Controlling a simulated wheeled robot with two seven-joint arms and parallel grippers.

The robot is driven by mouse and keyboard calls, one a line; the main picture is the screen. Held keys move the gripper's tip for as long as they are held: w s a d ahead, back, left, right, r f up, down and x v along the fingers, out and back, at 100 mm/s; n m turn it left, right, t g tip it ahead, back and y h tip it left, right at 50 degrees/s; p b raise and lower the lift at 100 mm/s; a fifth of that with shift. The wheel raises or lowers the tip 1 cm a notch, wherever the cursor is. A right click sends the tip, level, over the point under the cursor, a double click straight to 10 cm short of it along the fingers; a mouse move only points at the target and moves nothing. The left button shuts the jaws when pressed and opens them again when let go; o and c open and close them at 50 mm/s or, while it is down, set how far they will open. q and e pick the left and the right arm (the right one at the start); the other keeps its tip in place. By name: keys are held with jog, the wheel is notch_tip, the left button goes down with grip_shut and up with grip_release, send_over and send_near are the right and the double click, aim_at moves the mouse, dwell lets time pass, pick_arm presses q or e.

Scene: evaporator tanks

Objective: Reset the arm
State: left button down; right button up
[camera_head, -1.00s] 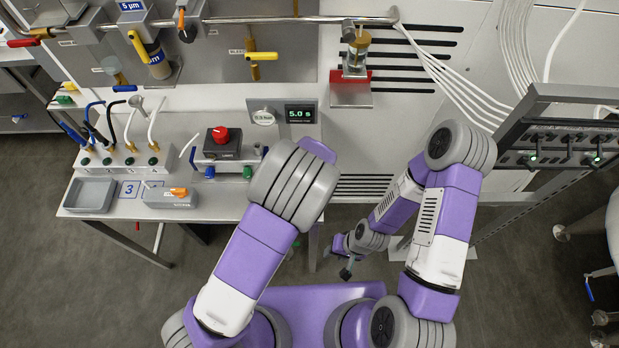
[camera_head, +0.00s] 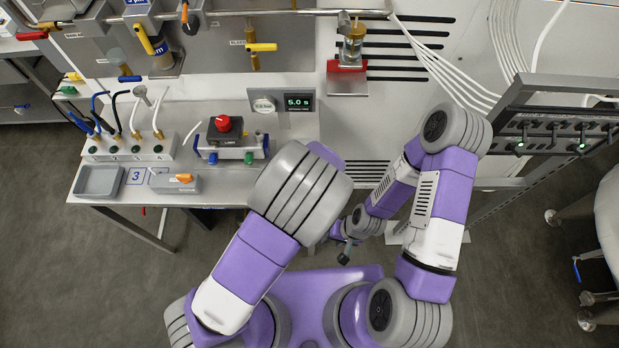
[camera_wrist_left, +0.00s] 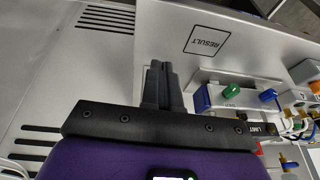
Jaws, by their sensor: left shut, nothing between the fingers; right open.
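My left arm's purple and white links (camera_head: 250,265) rise at lower centre in the head view, and their big grey joint hides the left gripper there. In the left wrist view the left gripper (camera_wrist_left: 160,66) is shut and empty, its dark fingers together in front of a pale panel. My right arm (camera_head: 440,205) is folded at centre right in the head view. Its small dark gripper (camera_head: 343,254) hangs open and empty above the floor, between the two arms.
A bench at left holds a grey tray (camera_head: 99,181), a red-knob box (camera_head: 224,138) and a timer screen (camera_head: 299,102). Grey floor at lower left is clear.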

pick_arm(q)
jog(key=shift+f, duration=0.1)
dwell(0.3)
jog(key=s+a+f+n+g+h+b, duration=0.1)
jog(key=s+a+f+b, duration=0.4)
jog(key=f, duration=0.6)
jog(key=s+a+f+n+g+h+b, duration=0.2)
jog(key=s+a+f+b, duration=0.3)
jog(key=s+a+f, duration=0.3)
notch_tip(320, 180, down, 4)
jog(key=shift+s+r+h, duration=0.15)
jog(key=shift+s+h, duration=0.25)
jog(key=shift+h, duration=0.4)
